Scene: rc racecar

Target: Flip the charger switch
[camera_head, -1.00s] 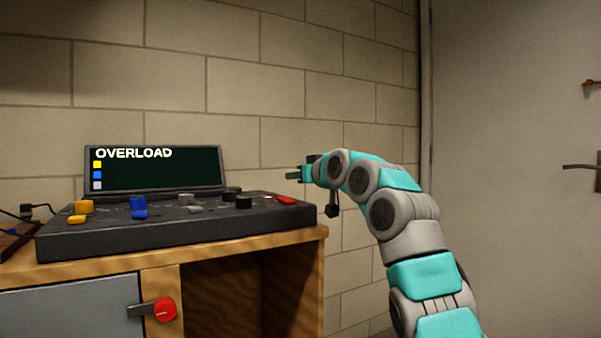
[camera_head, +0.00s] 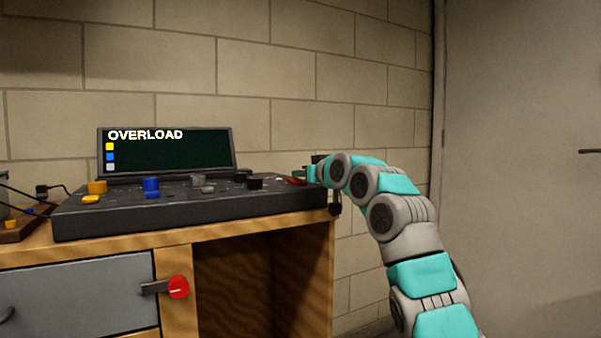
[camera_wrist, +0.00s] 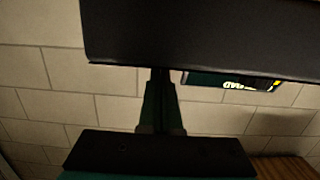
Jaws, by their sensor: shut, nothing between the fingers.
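The charger (camera_head: 190,212) is a dark flat console on the wooden bench, with a screen (camera_head: 166,152) reading OVERLOAD behind it. A red part (camera_head: 291,181) sits at its right end; I cannot tell for sure whether this is the switch. My gripper (camera_head: 306,173) is at the console's right end, close to the red part. In the wrist view my gripper (camera_wrist: 160,75) is shut and empty, its tips by the edge of a dark slab, likely the console (camera_wrist: 200,35). The screen shows there upside down (camera_wrist: 235,82). Contact cannot be made out.
Yellow (camera_head: 97,187), blue (camera_head: 151,184), grey (camera_head: 198,180) and black (camera_head: 255,181) knobs stand on the console. Cables lie at left. A brick wall is behind; a door stands at right.

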